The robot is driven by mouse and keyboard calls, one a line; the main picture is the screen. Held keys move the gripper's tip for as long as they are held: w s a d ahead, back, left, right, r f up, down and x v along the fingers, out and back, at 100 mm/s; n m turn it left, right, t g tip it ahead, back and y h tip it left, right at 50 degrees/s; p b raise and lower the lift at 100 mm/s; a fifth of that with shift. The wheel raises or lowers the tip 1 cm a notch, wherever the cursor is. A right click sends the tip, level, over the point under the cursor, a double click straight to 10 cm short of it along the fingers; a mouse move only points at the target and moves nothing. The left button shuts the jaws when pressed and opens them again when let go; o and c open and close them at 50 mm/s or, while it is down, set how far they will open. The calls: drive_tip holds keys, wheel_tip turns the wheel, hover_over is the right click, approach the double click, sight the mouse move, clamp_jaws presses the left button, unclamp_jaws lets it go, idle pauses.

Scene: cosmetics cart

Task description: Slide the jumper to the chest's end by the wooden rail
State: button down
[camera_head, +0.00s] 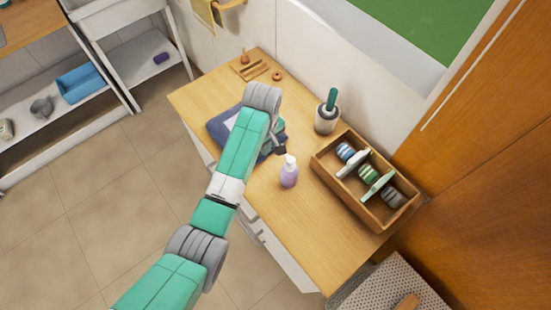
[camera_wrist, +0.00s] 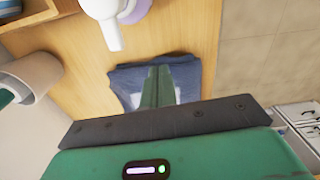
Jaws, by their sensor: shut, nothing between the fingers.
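The jumper (camera_head: 217,123) is a folded dark blue garment with a pale patch, lying on the light wooden top of the chest (camera_head: 268,210). My arm hides part of it in the head view. The wooden rail (camera_head: 233,4) is on the wall past the chest's upper-left end, with a yellow cloth by it. In the wrist view the jumper (camera_wrist: 193,75) lies beyond my gripper (camera_wrist: 159,72), whose green fingers are together and overlap the jumper in the picture. I cannot tell whether they touch it. In the head view my gripper is mostly hidden by the arm.
A lilac pump bottle (camera_head: 289,173) stands close to the jumper and gripper. A canister with a green handle (camera_head: 327,117) and a wooden box (camera_head: 338,190) of rolled items stand to the right. A small wooden stand (camera_head: 252,70) and ring (camera_head: 278,76) sit at the far end.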

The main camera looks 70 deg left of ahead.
sight(267, 167)
wheel_tip(267, 167, down, 10)
drive_tip(key=shift+r+b, duration=0.2)
drive_tip(key=shift+b, duration=0.2)
